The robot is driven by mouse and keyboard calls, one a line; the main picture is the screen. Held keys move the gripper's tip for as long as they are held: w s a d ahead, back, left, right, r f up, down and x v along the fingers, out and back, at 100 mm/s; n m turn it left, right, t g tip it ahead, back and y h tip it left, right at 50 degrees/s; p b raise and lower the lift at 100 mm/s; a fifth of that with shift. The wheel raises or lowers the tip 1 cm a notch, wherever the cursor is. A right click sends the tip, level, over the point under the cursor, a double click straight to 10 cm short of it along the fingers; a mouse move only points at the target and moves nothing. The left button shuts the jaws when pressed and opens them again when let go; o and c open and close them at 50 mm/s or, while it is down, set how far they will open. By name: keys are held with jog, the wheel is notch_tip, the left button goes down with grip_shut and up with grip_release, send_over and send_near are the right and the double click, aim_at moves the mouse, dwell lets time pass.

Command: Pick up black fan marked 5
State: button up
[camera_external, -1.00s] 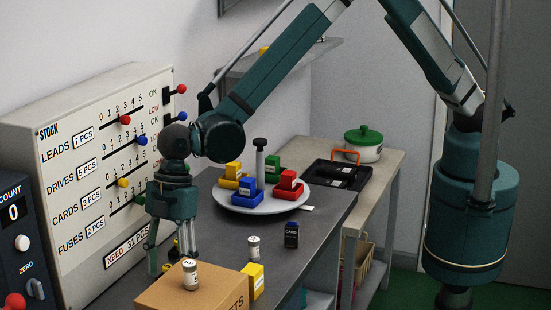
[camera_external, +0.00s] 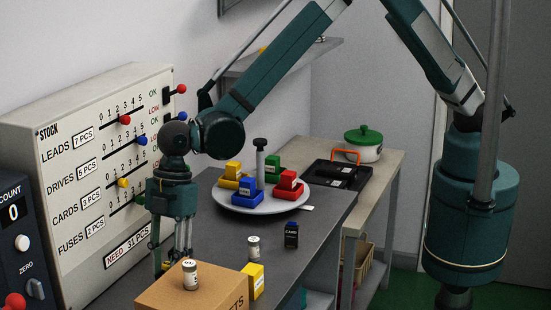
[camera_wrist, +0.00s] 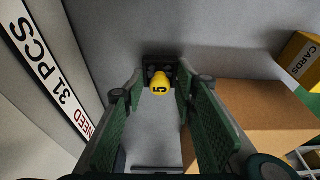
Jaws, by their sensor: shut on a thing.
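The black fan (camera_wrist: 176,72) shows in the wrist view as a small dark square body with a yellow knob (camera_wrist: 160,84) marked 5 on it. My gripper (camera_wrist: 157,110) has its two green-padded fingers on either side of it and is shut on the fan. In the external view my gripper (camera_external: 172,262) is low over the dark bench, between the stock board and the cardboard box. The fan is mostly hidden there behind the fingers and the box.
The stock board (camera_external: 90,190) rises on the left. A yellow box (camera_external: 253,281), a small can (camera_external: 254,247) and a round tray (camera_external: 225,201) are farther right.

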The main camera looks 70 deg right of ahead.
aim_at(167, 264)
notch_tip(167, 264, up, 9)
jog(key=shift+r, duration=0.15)
dwell(0.4)
